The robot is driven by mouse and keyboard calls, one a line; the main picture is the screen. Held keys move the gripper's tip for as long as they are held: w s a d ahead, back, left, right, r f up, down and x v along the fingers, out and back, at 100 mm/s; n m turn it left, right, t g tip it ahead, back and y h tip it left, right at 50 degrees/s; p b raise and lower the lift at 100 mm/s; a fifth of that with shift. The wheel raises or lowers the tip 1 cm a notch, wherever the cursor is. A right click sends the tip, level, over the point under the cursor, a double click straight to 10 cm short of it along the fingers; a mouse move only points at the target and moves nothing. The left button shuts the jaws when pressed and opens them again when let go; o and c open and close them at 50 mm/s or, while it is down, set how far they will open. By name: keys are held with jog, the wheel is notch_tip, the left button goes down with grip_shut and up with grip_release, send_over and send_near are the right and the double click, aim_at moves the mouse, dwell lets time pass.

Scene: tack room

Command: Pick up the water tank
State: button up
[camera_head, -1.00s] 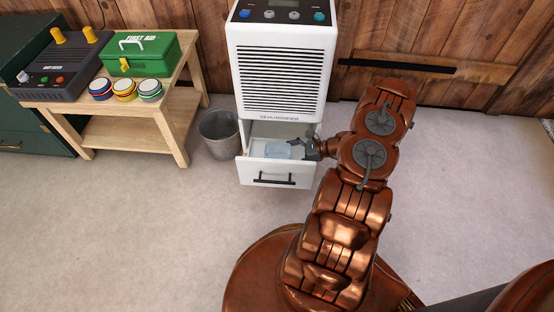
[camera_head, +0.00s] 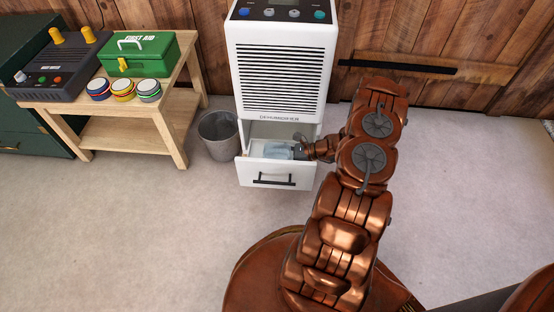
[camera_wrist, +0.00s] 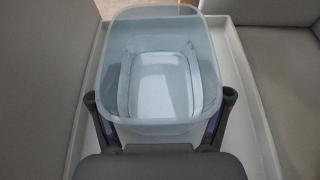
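The water tank (camera_head: 278,151) is a pale blue, see-through, open-topped tub in the pulled-out drawer (camera_head: 262,180) of the white dehumidifier (camera_head: 278,65). In the wrist view the tank (camera_wrist: 160,85) fills the middle, with its rounded rim facing me and its inside looking empty. My gripper (camera_head: 299,150) is at the right side of the tank inside the drawer opening. In the wrist view my gripper (camera_wrist: 159,100) is open, one finger at each side of the tank's near part. I cannot tell whether the fingers touch its walls.
A grey bin (camera_head: 219,135) stands just left of the drawer. A wooden table (camera_head: 183,85) farther left holds a green first aid box (camera_head: 140,55), a dark control box (camera_head: 62,68) and several striped round tins (camera_head: 123,90). The floor at right is clear.

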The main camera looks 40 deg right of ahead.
jog(key=c, duration=0.8)
jog(key=shift+r, duration=0.15)
